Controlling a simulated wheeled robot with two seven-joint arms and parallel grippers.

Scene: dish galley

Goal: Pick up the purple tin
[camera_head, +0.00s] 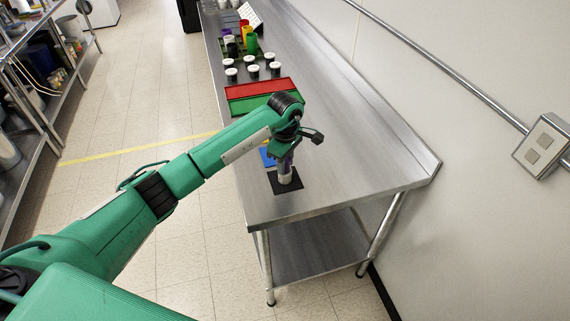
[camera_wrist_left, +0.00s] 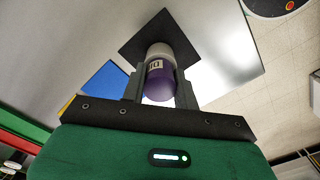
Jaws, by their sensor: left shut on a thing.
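The purple tin (camera_wrist_left: 158,80) has a pale end and a label with dark lettering. In the left wrist view it sits between the two fingers of my left gripper (camera_wrist_left: 160,88), which is shut on it. In the head view my left gripper (camera_head: 286,160) points down at the near end of the steel table, with the tin (camera_head: 285,178) partly hidden below it. The tin is over a black square mat (camera_head: 287,187). I cannot tell whether it touches the mat. My right gripper is not in view.
A blue mat (camera_head: 267,157) lies just behind the black one. Farther back on the steel table (camera_head: 340,150) are a green tray (camera_head: 262,102), a red tray (camera_head: 262,88), several white-lidded dark jars (camera_head: 253,71) and coloured cups (camera_head: 251,43). A wall stands to the right.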

